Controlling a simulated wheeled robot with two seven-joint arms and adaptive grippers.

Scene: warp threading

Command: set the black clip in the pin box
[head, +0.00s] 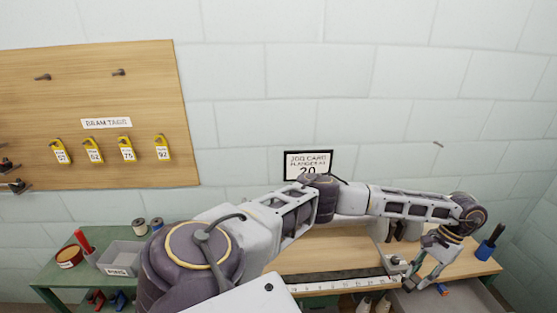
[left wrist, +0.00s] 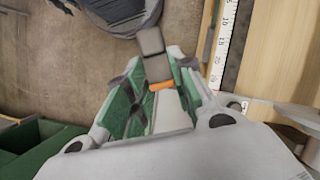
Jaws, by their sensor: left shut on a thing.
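My left arm reaches across the head view to the right, and my left gripper (head: 428,280) is at the front edge of the bench there. In the left wrist view its green-padded fingers (left wrist: 155,85) are shut on a small dark grey thing (left wrist: 156,67) with an orange part. It looks like the black clip, but its full shape does not show. The pin box, a grey open bin (head: 120,257) with a white label, stands on the green table at the left of the head view, far from this gripper. My right gripper is not in view.
A ruler (head: 340,285) runs along the wooden bench's front edge. By the pin box are thread spools (head: 140,227), a round tin (head: 69,256), and red (head: 95,298) and blue (head: 117,299) items. A tag board (head: 100,110) hangs above. A blue cup (head: 485,250) stands far right.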

